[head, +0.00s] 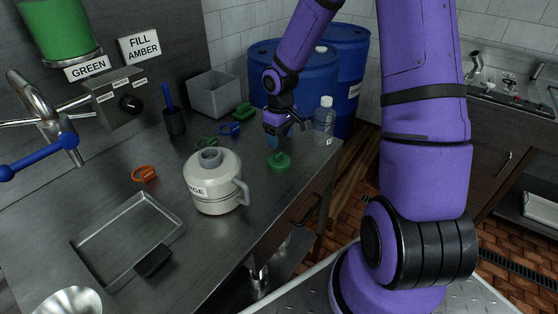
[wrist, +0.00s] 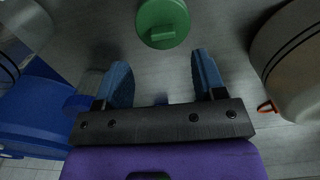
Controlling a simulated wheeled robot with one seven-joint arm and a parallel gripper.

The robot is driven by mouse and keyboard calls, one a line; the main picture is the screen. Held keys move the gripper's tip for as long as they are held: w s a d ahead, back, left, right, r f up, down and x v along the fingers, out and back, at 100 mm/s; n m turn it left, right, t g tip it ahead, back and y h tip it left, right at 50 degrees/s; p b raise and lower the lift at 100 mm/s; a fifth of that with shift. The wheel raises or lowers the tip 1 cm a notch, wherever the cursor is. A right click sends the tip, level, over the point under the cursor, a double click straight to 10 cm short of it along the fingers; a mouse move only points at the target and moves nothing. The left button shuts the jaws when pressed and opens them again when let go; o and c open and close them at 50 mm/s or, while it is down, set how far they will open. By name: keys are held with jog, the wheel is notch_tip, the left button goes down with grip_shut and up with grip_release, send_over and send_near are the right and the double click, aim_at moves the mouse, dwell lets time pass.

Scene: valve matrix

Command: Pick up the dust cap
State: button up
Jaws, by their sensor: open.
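The dust cap looks to be the green round piece with a raised grip (head: 279,162), lying on the steel counter near its right edge. In the wrist view the green cap (wrist: 162,22) is at the top middle, beyond the fingertips and roughly centred between them. My gripper (head: 278,139) points down above and just behind the cap. In the wrist view my gripper (wrist: 160,64) has its two blue fingers apart with only counter between them. The cap is not between the fingers.
A cream jug (head: 214,183) stands left of the cap. A clear bottle (head: 324,121) stands to the right, near the counter edge. Orange (head: 143,174), green (head: 206,142) and blue (head: 230,129) pieces lie further left and back. A metal tray (head: 127,240) is at front left.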

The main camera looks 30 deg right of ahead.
aim_at(279, 154)
jog(key=shift+a+f, duration=0.2)
jog(key=shift+f, duration=3.15)
jog(key=c, duration=1)
